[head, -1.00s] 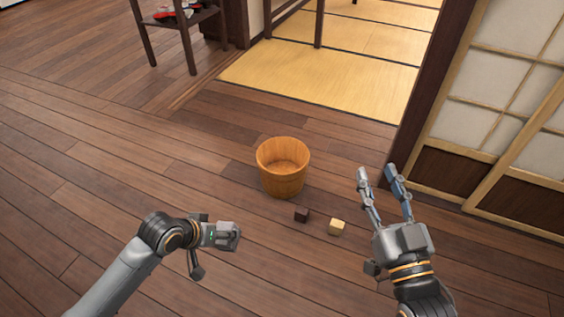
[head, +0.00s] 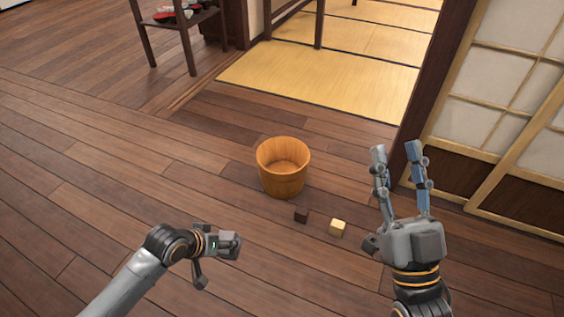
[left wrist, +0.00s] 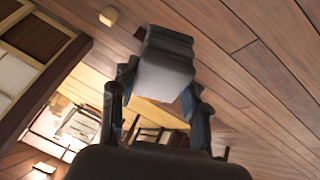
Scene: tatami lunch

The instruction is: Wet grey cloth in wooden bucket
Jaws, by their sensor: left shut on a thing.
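The wooden bucket (head: 283,186) stands upright on the plank floor in the middle of the head view. Its visible inside looks empty. My left gripper (head: 226,244) is to the bucket's lower left in the head view, apart from it. In the left wrist view, its two fingers are shut on the folded grey cloth (left wrist: 165,62), which looks like a thick layered block. Whether the cloth is wet I cannot tell. My right gripper (head: 397,152) is open and empty, to the right of the bucket, with its fingers pointing away from me.
A shoji panel (head: 510,110) stands at right, a dark wooden stand (head: 182,30) at upper left. Floor at left is clear.

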